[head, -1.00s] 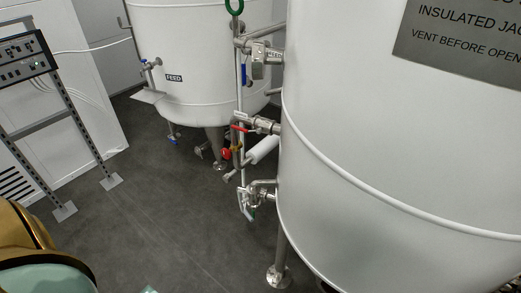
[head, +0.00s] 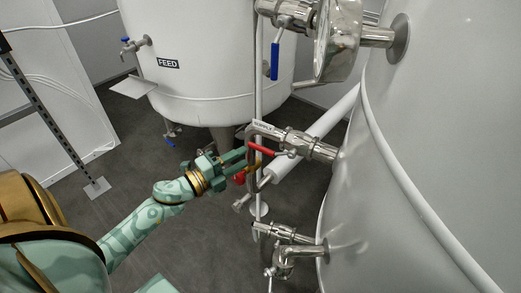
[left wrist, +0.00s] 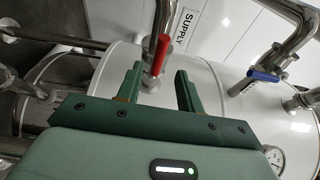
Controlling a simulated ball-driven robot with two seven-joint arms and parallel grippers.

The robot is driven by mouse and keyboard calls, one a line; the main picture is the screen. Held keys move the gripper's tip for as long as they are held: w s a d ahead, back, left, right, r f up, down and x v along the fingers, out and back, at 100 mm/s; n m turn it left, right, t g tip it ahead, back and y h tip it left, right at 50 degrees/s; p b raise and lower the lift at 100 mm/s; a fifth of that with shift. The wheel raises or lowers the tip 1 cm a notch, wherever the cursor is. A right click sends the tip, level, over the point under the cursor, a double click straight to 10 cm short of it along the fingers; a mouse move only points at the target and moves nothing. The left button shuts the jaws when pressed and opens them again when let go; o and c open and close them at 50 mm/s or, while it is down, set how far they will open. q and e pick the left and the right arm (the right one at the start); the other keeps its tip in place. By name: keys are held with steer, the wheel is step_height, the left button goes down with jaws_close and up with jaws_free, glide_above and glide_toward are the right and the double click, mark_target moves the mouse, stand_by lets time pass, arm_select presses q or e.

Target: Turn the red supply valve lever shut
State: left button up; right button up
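The red supply valve lever (head: 263,148) sits on a steel valve on the pipe from the large white tank at right, next to a small SUPPLY label. In the left wrist view the red lever (left wrist: 160,54) stands between and a little beyond the fingertips. My left gripper (head: 246,160) reaches in from the left, its fingers close to the lever in the head view. The left wrist view shows the gripper (left wrist: 158,72) open, with a gap between its two green fingers and nothing clamped. Contact with the lever cannot be told. My right gripper is not in view.
A blue-handled valve (head: 274,58) is above the red lever, beside a round gauge (head: 338,38). Another steel valve (head: 285,235) is below. The FEED tank (head: 205,85) stands behind. A vertical pipe (head: 258,85) runs close to the gripper. Floor (head: 185,245) is open at lower left.

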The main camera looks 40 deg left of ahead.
mark_target(260, 149)
arm_select(q)
steer(key=x, duration=0.7)
steer(key=shift+w+b, duration=0.15)
steer(key=shift+b, duration=0.15)
steer(key=shift+f, duration=0.1)
jaws_close()
